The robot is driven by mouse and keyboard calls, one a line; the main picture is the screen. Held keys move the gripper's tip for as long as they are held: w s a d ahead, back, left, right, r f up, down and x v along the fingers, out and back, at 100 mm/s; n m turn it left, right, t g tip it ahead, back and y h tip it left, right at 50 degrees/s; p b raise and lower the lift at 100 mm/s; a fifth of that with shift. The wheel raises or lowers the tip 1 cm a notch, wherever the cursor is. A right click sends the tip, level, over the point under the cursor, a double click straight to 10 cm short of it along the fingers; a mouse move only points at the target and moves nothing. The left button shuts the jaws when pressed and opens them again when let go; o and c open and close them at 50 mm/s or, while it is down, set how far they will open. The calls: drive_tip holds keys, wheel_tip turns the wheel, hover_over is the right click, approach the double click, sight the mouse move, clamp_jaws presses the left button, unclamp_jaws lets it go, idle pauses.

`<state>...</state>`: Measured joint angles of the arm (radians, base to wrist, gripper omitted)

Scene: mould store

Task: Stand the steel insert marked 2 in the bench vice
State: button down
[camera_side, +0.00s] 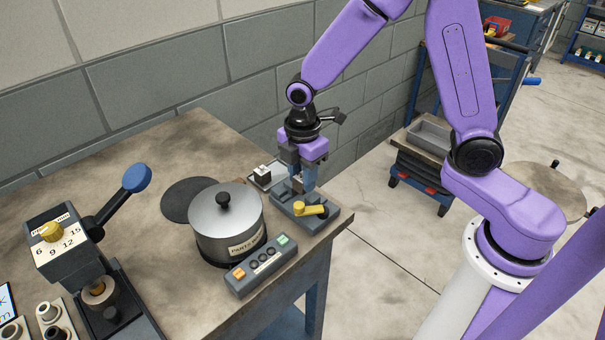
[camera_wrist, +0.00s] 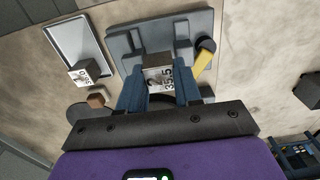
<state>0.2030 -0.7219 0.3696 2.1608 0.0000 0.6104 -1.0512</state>
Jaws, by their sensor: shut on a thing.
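The steel insert marked 2 (camera_wrist: 158,76) is a grey block with black print on its upper face. My gripper (camera_wrist: 159,88) is shut on it, one blue finger on each side. In the side view my gripper (camera_side: 303,180) points down over the bench vice (camera_side: 324,222), low and close to its jaws. The vice also shows in the wrist view (camera_wrist: 150,32), a grey base with raised blocks and a yellow handle (camera_wrist: 203,61) at the right. The insert's lower end is hidden, so I cannot tell whether it touches the vice.
A shallow tray (camera_wrist: 75,38) beside the vice holds another marked insert (camera_wrist: 84,72). A small brown block (camera_wrist: 97,100) lies near it. A lidded pot (camera_side: 226,222) and a button box (camera_side: 261,266) stand left of and in front of the vice. The bench edge is close on the right.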

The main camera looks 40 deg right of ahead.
drive_tip(key=shift+f, duration=0.7)
drive_tip(key=shift+r, duration=0.3)
idle(3.3)
idle(0.4)
drive_tip(key=shift+c, duration=1.4)
unclamp_jaws()
drive_tip(key=shift+r, duration=3.7)
